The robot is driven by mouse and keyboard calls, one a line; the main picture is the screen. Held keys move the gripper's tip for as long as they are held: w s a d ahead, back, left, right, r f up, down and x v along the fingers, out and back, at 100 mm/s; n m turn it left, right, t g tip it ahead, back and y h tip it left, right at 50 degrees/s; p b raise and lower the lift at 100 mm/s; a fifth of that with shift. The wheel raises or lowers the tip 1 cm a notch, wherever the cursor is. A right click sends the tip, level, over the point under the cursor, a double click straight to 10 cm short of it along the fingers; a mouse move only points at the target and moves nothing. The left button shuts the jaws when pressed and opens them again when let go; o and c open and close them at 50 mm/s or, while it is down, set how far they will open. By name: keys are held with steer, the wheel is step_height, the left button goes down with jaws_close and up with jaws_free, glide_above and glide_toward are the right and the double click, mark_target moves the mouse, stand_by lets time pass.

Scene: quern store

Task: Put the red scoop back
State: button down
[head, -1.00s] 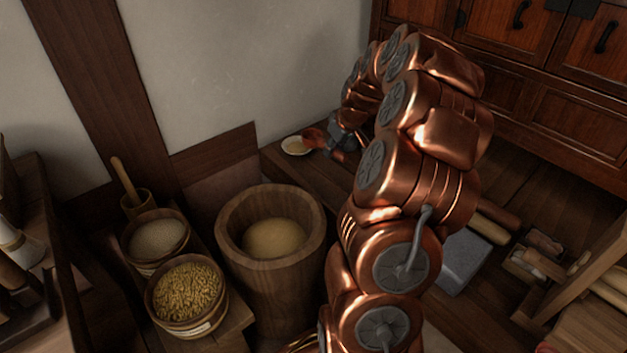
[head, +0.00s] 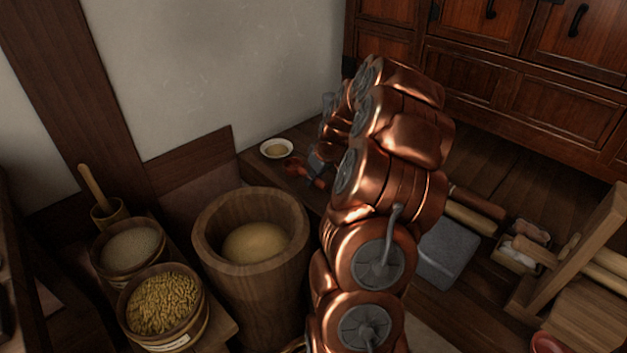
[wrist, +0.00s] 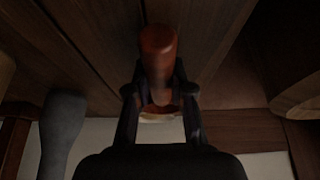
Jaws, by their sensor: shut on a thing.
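The red scoop (head: 296,166) is small and dark red in the head view, just right of and below a small pale dish. My gripper (head: 312,172) is shut on it, and my copper arm partly blocks the view. In the wrist view, the red-brown handle of the scoop (wrist: 158,48) points up the picture between the two dark fingers of my gripper (wrist: 159,92). The scoop's far end is mostly hidden. I cannot tell whether the scoop touches the wooden surface.
The pale dish (head: 276,148) sits on a low wooden ledge by the wall. A large wooden mortar (head: 300,232) with meal stands left of my arm. Grain tubs (head: 165,305) stand farther left. A grey slab (head: 447,252) and a wooden rack (head: 575,255) are to the right.

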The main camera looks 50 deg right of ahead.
steer(key=shift+f, duration=0.1)
steer(key=c, duration=1)
jaws_free()
steer(key=p+v, duration=0.4)
steer(key=v, duration=0.8)
steer(key=s+a+r+n+g+y, duration=0.1)
steer(key=s+a+g, duration=0.1)
steer(key=a, duration=1)
steer(key=s+a+r+g+y, duration=0.1)
steer(key=a, duration=1.1)
steer(key=s+a+g, duration=0.1)
steer(key=s+a, duration=0.3)
steer(key=s, duration=0.3)
steer(key=s+a+g+h, duration=0.1)
steer(key=s+a+g, duration=0.1)
steer(key=s+a, duration=0.3)
steer(key=s+a+g+h, duration=0.1)
steer(key=s+a, duration=0.3)
steer(key=s, duration=0.6)
steer(key=shift+s+a+f+m+g, duration=0.15)
steer(key=shift+s+a+m+g, duration=0.15)
steer(key=shift+g, duration=0.3)
